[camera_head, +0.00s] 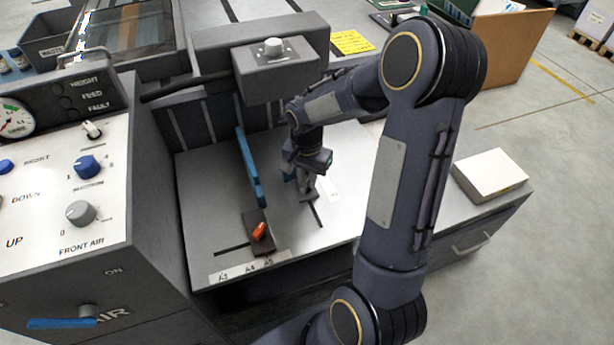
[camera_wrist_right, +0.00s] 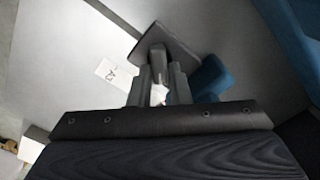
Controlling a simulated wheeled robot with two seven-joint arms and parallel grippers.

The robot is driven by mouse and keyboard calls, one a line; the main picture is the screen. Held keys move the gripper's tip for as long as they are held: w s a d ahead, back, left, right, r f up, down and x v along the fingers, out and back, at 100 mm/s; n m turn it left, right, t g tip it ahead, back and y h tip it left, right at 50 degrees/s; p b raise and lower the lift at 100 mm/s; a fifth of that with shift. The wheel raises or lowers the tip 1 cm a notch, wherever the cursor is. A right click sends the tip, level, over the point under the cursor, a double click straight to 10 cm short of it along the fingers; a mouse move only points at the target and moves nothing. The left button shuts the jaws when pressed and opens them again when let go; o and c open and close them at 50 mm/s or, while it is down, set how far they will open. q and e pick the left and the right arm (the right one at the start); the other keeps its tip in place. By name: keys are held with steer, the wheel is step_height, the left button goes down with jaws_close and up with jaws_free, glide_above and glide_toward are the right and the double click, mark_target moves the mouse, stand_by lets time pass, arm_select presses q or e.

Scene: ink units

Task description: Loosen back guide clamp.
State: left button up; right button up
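The back guide clamp (camera_wrist_right: 178,43) is a dark grey block on the pale feed table. In the wrist view a dark grey upright part of it stands between my right fingertips. My right gripper (camera_wrist_right: 160,72) is narrowed, with its fingers against both sides of that part as far as I can see. In the head view my right gripper (camera_head: 305,183) reaches down to the table, with the clamp's dark base (camera_head: 309,196) beneath it. The front guide clamp (camera_head: 257,232) has an orange lever and stands to the left. My left gripper is not in view.
A blue guide bar (camera_head: 249,168) stands left of my right gripper, and a blue part (camera_wrist_right: 212,78) is close beside its fingers. A grey housing with a knob (camera_head: 273,47) overhangs the table. The control panel (camera_head: 50,200) is at the left. A white box (camera_head: 490,176) is at the right.

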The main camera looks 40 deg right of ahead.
jaws_close()
steer(key=shift+n, duration=0.3)
steer(key=n+p, duration=0.1)
steer(key=n, duration=0.2)
steer(key=shift+w+a, duration=0.1)
steer(key=shift+w, duration=0.05)
steer(key=n, duration=0.5)
steer(key=shift+a+p, duration=0.15)
steer(key=shift+p, duration=0.25)
steer(key=n+p, duration=0.1)
steer(key=n, duration=0.3)
steer(key=shift+w+a+n, duration=0.1)
steer(key=shift+a+n, duration=0.05)
steer(key=shift+n, duration=0.15)
steer(key=n, duration=0.2)
steer(key=n+p, duration=0.1)
steer(key=n, duration=0.1)
steer(key=shift+a+n, duration=0.2)
steer(key=shift+n, duration=0.1)
